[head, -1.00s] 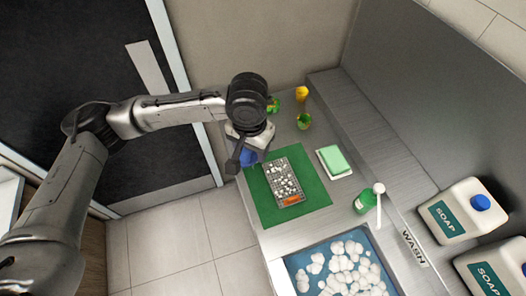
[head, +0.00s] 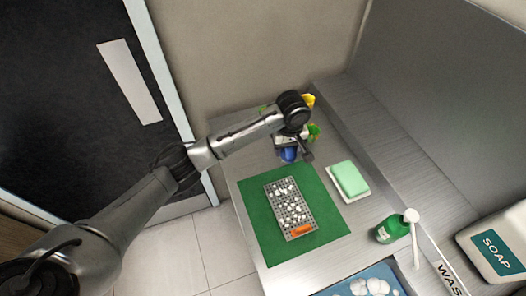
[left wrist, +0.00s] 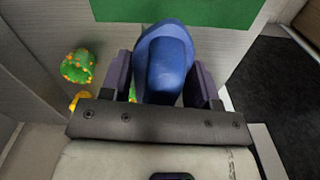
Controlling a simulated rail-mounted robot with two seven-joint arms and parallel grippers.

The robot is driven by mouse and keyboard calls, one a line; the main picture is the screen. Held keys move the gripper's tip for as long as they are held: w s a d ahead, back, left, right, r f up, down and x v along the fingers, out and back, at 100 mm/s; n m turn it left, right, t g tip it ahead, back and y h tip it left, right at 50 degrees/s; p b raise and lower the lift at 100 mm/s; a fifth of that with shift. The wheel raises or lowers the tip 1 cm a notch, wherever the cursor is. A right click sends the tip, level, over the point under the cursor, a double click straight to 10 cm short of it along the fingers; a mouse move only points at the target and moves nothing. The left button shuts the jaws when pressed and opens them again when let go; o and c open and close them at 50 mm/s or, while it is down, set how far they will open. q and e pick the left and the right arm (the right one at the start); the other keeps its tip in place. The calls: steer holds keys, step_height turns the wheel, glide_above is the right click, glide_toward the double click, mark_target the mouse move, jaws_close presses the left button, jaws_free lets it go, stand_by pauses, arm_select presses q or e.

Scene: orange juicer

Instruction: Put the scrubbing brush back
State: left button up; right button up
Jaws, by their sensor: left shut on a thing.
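My left gripper (head: 290,148) is shut on the blue scrubbing brush (head: 287,155), just beyond the far edge of the green mat (head: 250,219). In the left wrist view the rounded blue brush (left wrist: 164,62) sits between the two dark fingers of the left gripper (left wrist: 165,80); the gripper hides its lower part. Whether the brush touches the counter cannot be told. My right gripper is not in view.
A grey grid tray with white bits (head: 290,207) lies on the mat. Right of it are a green sponge (head: 350,179) and a green pump bottle (head: 391,229). Green (head: 314,132) and yellow (head: 308,100) items stand close to my left gripper. A soap jug (head: 495,245) stands farther right.

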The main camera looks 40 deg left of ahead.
arm_select(q)
steer(key=shift+a+n, duration=0.2)
steer(key=shift+n, duration=0.2)
steer(key=shift+s, duration=0.1)
steer(key=shift+n, duration=0.3)
steer(key=a+f, duration=0.2)
steer(key=a, duration=0.1)
steer(key=a+f, duration=0.2)
steer(key=a, duration=0.2)
steer(key=s+a+f+b, duration=0.1)
steer(key=a+f, duration=0.2)
steer(key=a, duration=0.1)
steer(key=shift+a, duration=0.1)
steer(key=shift+f+b, duration=0.35)
steer(key=shift+f, duration=1.65)
steer(key=shift+f, duration=0.1)
steer(key=o, duration=0.8)
